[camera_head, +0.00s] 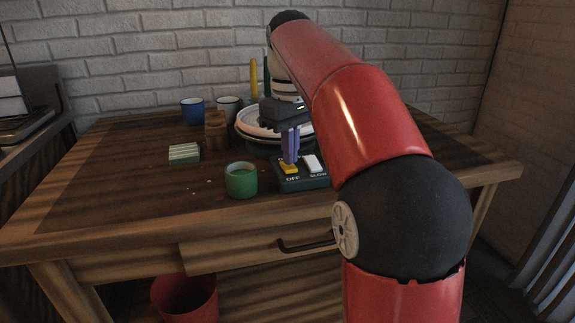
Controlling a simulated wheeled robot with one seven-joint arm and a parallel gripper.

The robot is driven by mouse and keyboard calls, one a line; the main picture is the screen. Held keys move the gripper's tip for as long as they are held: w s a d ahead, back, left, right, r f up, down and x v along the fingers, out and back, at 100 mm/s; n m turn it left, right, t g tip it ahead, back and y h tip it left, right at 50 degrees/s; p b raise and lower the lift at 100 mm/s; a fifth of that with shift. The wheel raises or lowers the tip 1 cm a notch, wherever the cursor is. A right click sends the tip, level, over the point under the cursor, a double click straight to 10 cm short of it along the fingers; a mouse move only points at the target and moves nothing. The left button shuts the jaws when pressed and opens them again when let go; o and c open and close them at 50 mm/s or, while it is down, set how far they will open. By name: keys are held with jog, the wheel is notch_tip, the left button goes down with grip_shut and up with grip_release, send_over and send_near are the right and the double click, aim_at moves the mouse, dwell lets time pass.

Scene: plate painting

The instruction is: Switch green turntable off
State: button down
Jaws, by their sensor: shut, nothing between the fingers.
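The green turntable (262,149) stands on the wooden table with pale plates on it, partly hidden behind my gripper and arm. Its dark green switch box (303,185) is at the front, with a yellow button over the word OFF (289,169) and a white button over the word SLOW (314,164). My gripper (290,161) points down with its purple fingers together and empty. The fingertips are at the yellow button, seemingly touching it. I cannot tell whether the button is pressed in.
A green cup (241,181) stands just left of the switch box. A striped green and white block (185,153), a wooden block (216,131), a blue mug (192,111) and a grey mug (229,108) stand further back. The table's front left is mostly clear.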

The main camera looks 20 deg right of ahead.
aim_at(290, 168)
jog(key=shift+f+b, duration=0.45)
jog(key=shift+f, duration=0.25)
jog(key=shift+r, duration=0.1)
notch_tip(290, 168, up, 5)
jog(key=p, duration=0.4)
jog(key=shift+p, duration=0.3)
jog(key=shift+r, duration=0.95)
jog(key=shift+s, duration=0.1)
jog(key=shift+s+f, duration=0.1)
jog(key=shift+s, duration=0.2)
jog(key=s+f+m+t, duration=0.5)
jog(key=s+f+m, duration=0.1)
jog(key=s+f, duration=1.2)
jog(key=s, duration=0.3)
jog(key=shift+s+f+t, duration=0.15)
jog(key=shift+f+t, duration=0.15)
jog(key=shift+f, duration=0.05)
